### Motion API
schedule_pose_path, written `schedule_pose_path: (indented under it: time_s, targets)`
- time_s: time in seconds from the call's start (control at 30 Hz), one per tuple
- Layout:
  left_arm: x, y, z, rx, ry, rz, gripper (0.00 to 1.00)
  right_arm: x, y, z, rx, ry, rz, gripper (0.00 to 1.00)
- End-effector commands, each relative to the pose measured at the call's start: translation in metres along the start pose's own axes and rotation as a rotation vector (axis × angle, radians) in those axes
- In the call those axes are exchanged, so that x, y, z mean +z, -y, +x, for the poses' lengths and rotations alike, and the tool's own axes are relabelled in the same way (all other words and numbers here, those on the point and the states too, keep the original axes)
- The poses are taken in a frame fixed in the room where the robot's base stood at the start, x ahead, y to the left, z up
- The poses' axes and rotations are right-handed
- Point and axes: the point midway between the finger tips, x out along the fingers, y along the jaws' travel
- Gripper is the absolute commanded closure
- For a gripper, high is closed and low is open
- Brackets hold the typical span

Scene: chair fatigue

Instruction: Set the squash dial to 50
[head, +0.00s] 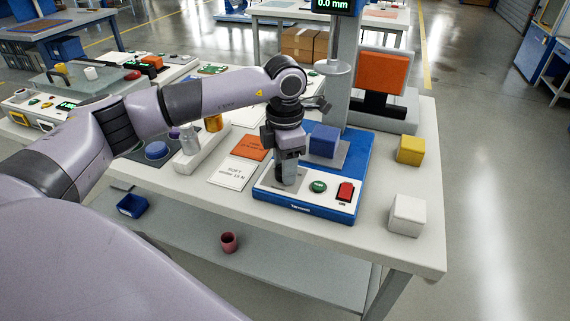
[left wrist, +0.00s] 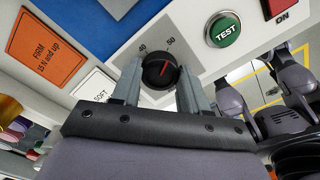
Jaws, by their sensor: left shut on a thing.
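The squash dial (left wrist: 160,71) is a round black knob on a light panel, with a red pointer line. The pointer slants up and right in the left wrist view; the printed numbers 40 and 50 show beyond the knob. I cannot tell the exact reading. My left gripper (left wrist: 158,85) is shut on the dial, one finger on each side. In the head view my left gripper (head: 287,178) points down onto the left part of the blue and white tester (head: 325,207) and hides the dial. My right gripper is in neither view.
A green TEST button (head: 318,187) and a red switch (head: 345,191) are right of the dial. A blue block (head: 323,140) stands on the tester behind. Orange (head: 250,148) and white (head: 238,173) cards lie left. Yellow (head: 411,150) and white (head: 407,215) blocks stand right.

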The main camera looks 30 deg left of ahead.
Motion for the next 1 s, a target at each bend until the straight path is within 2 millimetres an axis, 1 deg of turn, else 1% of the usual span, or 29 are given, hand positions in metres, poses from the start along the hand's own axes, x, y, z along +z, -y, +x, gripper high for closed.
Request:
schedule_pose_path:
  time_s: [0.27, 0.3, 0.33, 0.37, 0.87, 1.0]
  targets:
    - [0.0004, -0.0006, -0.0017, 0.003, 0.003, 0.003, 0.87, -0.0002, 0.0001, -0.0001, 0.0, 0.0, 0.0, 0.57]
    - [0.0004, -0.0006, -0.0017, 0.003, 0.003, 0.003, 0.46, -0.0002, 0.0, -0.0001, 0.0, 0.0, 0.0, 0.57]
    - [0.0004, -0.0006, -0.0017, 0.003, 0.003, 0.003, 0.37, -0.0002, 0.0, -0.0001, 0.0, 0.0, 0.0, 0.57]
    - [0.0004, -0.0006, -0.0016, 0.003, 0.003, 0.003, 0.31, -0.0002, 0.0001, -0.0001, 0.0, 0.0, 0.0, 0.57]
    - [0.0001, -0.0002, -0.0003, 0.001, 0.001, 0.0, 0.31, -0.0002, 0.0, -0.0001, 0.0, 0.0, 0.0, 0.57]
    - [0.0001, -0.0002, -0.0008, 0.001, 0.0, -0.029, 0.31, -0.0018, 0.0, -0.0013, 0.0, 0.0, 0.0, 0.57]
